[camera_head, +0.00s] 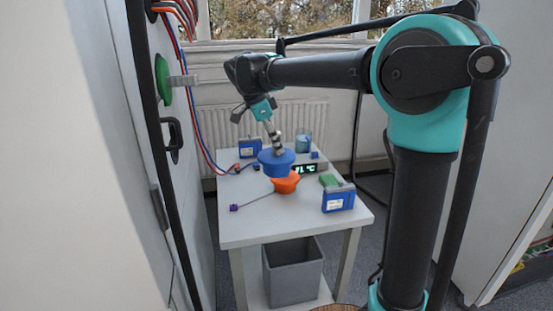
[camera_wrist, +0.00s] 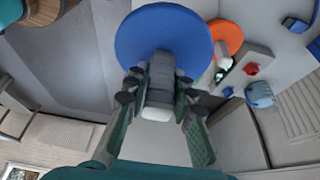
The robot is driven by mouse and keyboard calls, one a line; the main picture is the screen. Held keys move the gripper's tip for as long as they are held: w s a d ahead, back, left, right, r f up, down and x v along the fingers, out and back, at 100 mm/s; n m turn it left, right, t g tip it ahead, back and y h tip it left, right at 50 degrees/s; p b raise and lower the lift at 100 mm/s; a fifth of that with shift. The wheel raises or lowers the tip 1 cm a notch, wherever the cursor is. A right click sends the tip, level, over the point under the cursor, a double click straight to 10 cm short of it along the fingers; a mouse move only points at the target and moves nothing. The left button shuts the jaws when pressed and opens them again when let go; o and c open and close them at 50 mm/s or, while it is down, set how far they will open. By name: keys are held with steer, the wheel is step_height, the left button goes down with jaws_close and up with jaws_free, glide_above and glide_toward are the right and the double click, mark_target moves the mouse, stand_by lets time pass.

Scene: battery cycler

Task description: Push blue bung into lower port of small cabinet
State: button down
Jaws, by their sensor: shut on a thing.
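The blue bung (camera_head: 277,164) hangs in the air above the table, wide blue disc downward. My gripper (camera_head: 274,138) is shut on its grey grip from above. In the wrist view my gripper (camera_wrist: 162,112) has a finger on either side of the grey grip, and the blue disc (camera_wrist: 160,38) lies beyond. A pale cabinet (camera_head: 202,225) stands at the left, seen edge-on. A green round bung (camera_head: 162,80) with a grey grip sits high on its face. I cannot make out a lower port; which cabinet is the small one is unclear.
The table (camera_head: 245,229) holds an orange bung (camera_head: 286,184) just below the blue one, blue battery packs (camera_head: 338,200), a display (camera_head: 306,169) and a blue cylinder (camera_head: 303,143). A grey bin (camera_head: 293,273) stands underneath. A black handle (camera_head: 174,138) and red and blue cables (camera_head: 190,105) lie along the cabinet side.

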mark_target(277, 132)
steer(key=shift+r, duration=3.15)
steer(key=shift+s, duration=0.1)
